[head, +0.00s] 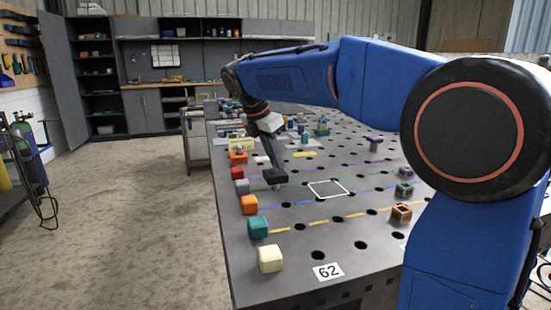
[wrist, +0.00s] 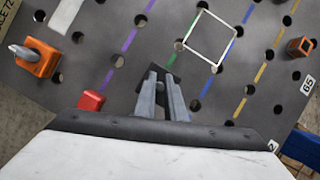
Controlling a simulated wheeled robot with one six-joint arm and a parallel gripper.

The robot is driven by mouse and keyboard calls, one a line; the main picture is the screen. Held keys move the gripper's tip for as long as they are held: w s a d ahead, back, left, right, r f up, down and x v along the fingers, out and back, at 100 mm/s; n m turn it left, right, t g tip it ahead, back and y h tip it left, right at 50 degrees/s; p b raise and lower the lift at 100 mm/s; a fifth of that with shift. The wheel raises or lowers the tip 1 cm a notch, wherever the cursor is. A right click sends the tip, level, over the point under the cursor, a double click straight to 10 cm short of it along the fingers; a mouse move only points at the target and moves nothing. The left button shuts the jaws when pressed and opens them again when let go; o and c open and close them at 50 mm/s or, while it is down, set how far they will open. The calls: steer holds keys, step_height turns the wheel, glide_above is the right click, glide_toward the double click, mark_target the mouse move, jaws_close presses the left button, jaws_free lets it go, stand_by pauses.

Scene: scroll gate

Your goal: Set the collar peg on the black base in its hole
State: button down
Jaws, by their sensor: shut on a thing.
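My gripper (head: 274,170) points down over the dark perforated table, left of the white square outline. Its grey fingers also show in the wrist view (wrist: 164,98). They are shut on a small black piece (head: 273,177), which shows dark between and beyond the fingertips in the wrist view (wrist: 160,78). I take this to be the black base of the collar peg; the peg itself is mostly hidden by the fingers. I cannot tell whether it touches the table. Several round holes are open around it, one of them (wrist: 140,19) ahead of the fingers.
A white square outline (head: 328,189) lies on the table. A row of blocks stands along the left edge: red (head: 237,172), grey (head: 242,186), orange (head: 249,204), teal (head: 257,226) and cream (head: 270,258). An orange base with a grey peg (wrist: 38,55) stands farther left. A hollow orange block (head: 401,212) stands at right.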

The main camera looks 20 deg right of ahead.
steer(key=shift+f, duration=1.25)
stand_by(0.4)
steer(key=c, duration=1.7)
jaws_free()
steer(key=shift+c, duration=0.2)
steer(key=v, duration=1.7)
steer(key=shift+a, duration=0.15)
steer(key=shift+s+r, duration=0.1)
